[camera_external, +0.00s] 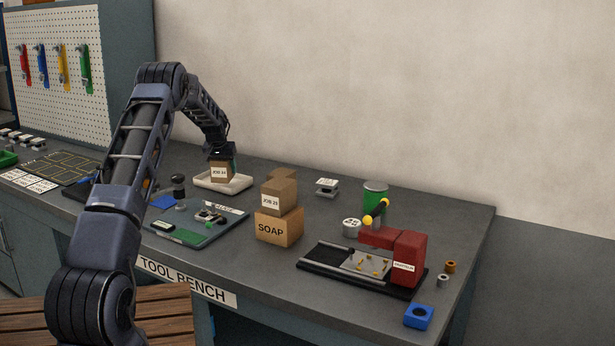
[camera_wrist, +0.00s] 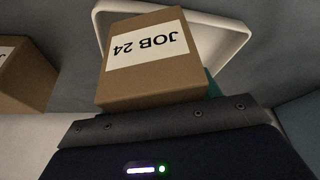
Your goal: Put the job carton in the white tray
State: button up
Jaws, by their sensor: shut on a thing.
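The job carton (camera_external: 220,172) is a small brown box with a white label that reads JOB 24 in the wrist view (camera_wrist: 125,85). My gripper (camera_external: 222,156) is shut on its upper part and holds it upright from above. The white tray (camera_external: 242,184) is a shallow, rounded dish directly beneath the carton; its rim also shows in the wrist view (camera_wrist: 240,42). The carton's bottom is within the tray's outline. I cannot tell whether it touches the tray floor. The fingertips are mostly hidden.
Another job carton (camera_external: 279,197) stands on a SOAP box (camera_external: 279,228), with a further brown box behind.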

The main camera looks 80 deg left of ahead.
jog(key=shift+f, duration=0.5)
jog(key=o, duration=1.1)
jog(key=shift+r, duration=0.55)
jog(key=v, duration=1.2)
jog(key=shift+s+d, duration=0.1)
